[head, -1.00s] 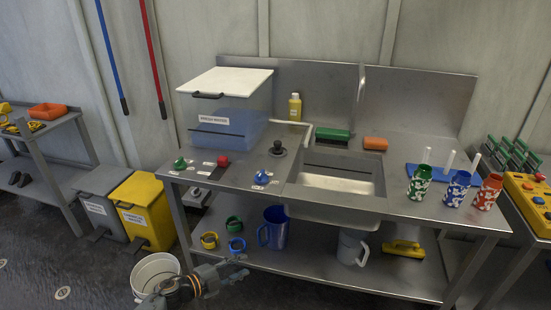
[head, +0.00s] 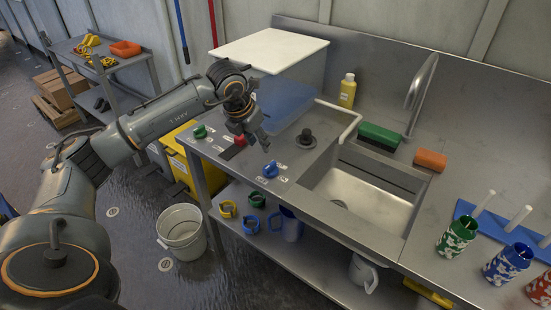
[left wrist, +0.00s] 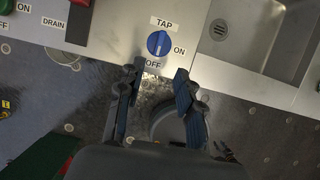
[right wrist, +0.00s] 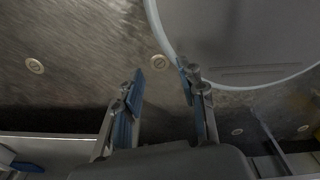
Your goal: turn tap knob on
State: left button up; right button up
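The blue tap knob (head: 270,169) sits on the left part of the steel counter (head: 315,205). In the left wrist view the knob (left wrist: 159,43) has a TAP label above, ON to its right and OFF below. My left gripper (head: 262,141) is over the counter, just behind the knob in the head view. In its wrist view the open, empty fingers (left wrist: 157,75) are apart from the knob, below the OFF label. The curved tap (head: 421,90) stands behind the sink (head: 360,198). My right gripper (right wrist: 160,75) is open and empty, outside the head view.
A pail (head: 181,232) stands on the floor. A pale round rim (right wrist: 165,35) is near my right gripper.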

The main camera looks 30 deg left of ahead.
aim_at(270, 165)
pick_arm(q)
jog(key=p+x, duration=0.2)
jog(key=x, duration=0.9)
jog(key=shift+f, duration=0.1)
jog(key=shift+w+f, duration=0.1)
jog(key=shift+f, duration=0.3)
jog(key=shift+w, duration=0.1)
jog(key=c, duration=0.7)
grip_shut()
pick_arm(e)
jog(key=r, duration=0.2)
jog(key=shift+w+a+r, duration=0.15)
jog(key=shift+w+r, duration=0.15)
jog(key=shift+w, duration=0.05)
